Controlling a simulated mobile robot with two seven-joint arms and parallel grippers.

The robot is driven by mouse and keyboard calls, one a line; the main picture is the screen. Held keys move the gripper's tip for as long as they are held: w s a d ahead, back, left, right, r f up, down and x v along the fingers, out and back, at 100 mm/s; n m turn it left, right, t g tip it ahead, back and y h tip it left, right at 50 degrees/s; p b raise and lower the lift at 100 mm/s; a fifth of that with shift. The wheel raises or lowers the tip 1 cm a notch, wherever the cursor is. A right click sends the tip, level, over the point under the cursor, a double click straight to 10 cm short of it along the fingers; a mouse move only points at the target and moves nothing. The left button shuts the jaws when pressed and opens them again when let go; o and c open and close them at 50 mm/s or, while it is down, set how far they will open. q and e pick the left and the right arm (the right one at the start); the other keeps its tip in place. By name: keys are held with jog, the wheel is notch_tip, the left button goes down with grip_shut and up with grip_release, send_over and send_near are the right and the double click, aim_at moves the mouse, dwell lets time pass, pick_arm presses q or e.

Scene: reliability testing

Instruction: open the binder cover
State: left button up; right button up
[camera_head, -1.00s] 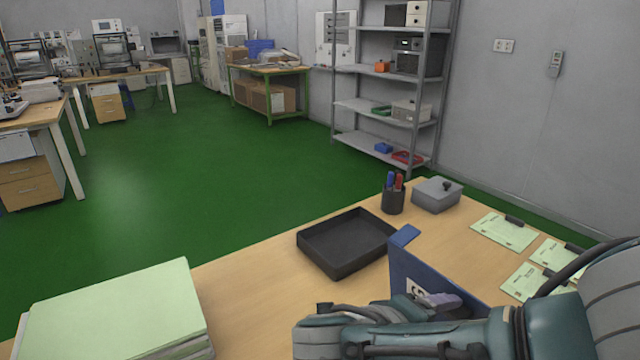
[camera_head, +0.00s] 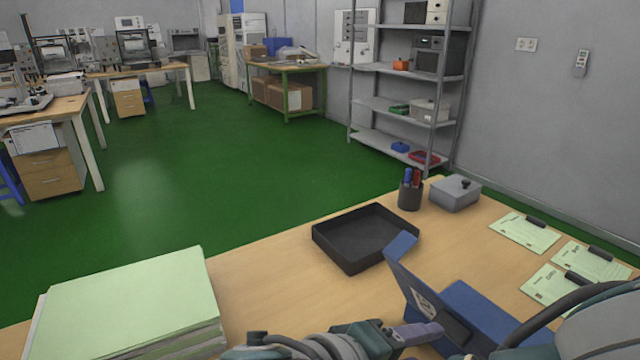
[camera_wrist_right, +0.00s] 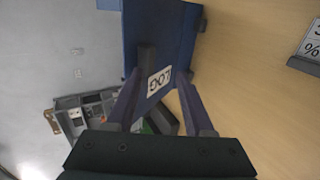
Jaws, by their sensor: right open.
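The blue binder lies on the wooden table in the head view, its body (camera_head: 482,312) partly hidden by my arm. Its cover (camera_head: 408,282) is raised off the body and stands tilted at the body's left side. In the right wrist view the cover (camera_wrist_right: 165,35) is in front of the fingers, with a white LOG label (camera_wrist_right: 159,82) upside down. My right gripper (camera_head: 436,331) is by the lower part of the cover. Its two fingers are spread apart in the right wrist view (camera_wrist_right: 158,92); contact with the cover cannot be told.
A black tray (camera_head: 324,246) stands behind the binder. A pen cup (camera_head: 410,196) and a grey box (camera_head: 456,196) are at the back. Several clipboards (camera_head: 524,233) lie to the right. A stack of green folders (camera_head: 130,300) is at the left. The table between folders and tray is clear.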

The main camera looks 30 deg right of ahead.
jog(key=shift+a, duration=0.4)
jog(key=v, duration=1)
jog(key=shift+c, duration=0.4)
